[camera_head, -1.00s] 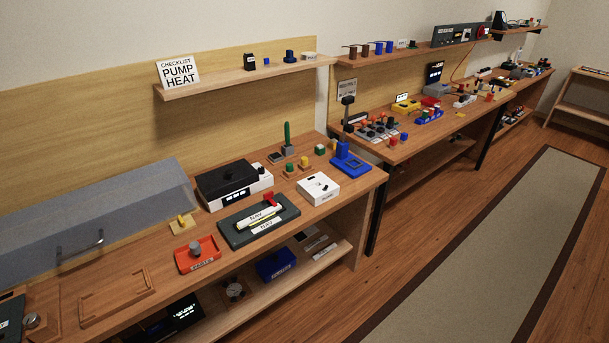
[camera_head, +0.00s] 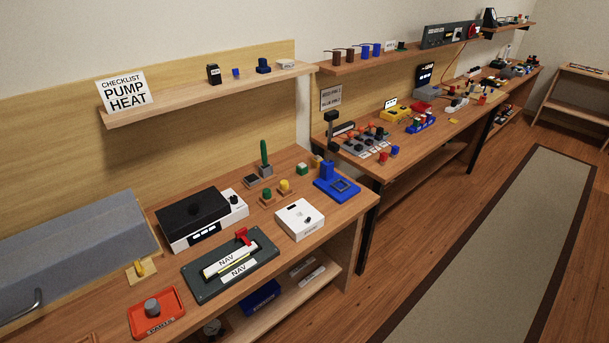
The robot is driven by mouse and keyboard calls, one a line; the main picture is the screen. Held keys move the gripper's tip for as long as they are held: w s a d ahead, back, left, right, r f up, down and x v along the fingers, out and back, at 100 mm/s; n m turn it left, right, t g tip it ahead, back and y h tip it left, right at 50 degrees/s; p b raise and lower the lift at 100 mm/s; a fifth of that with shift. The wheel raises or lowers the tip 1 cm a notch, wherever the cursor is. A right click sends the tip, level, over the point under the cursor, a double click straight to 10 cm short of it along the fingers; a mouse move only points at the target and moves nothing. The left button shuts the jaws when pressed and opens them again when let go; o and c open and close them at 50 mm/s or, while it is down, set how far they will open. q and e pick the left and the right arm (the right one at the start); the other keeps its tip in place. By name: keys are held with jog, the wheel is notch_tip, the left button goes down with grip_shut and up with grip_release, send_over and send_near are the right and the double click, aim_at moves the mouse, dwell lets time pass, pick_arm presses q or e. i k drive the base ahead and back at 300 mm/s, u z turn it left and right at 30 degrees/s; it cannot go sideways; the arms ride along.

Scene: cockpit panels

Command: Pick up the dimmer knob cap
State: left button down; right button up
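A grey round knob-like cap (camera_head: 152,307) sits upright in a shallow red tray (camera_head: 171,325) labelled PARTS, at the lower left on the wooden bench (camera_head: 110,303). It looks like the dimmer knob cap. A white box (camera_head: 309,232) with a small dark mark on top stands farther right on the bench; I cannot tell whether it is the dimmer. Neither of my grippers is in view.
Around the tray are a dark panel with NAV labels (camera_head: 205,291), a black-and-white device (camera_head: 190,215), a yellow handle on a small plate (camera_head: 140,268) and a grey hood (camera_head: 75,252). A shelf (camera_head: 200,94) hangs above. Open floor (camera_head: 360,285) lies to the right.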

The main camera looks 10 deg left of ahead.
aim_at(284, 184)
jog(key=u, duration=0.4)
jog(key=i, duration=0.95)
jog(key=u, duration=0.65)
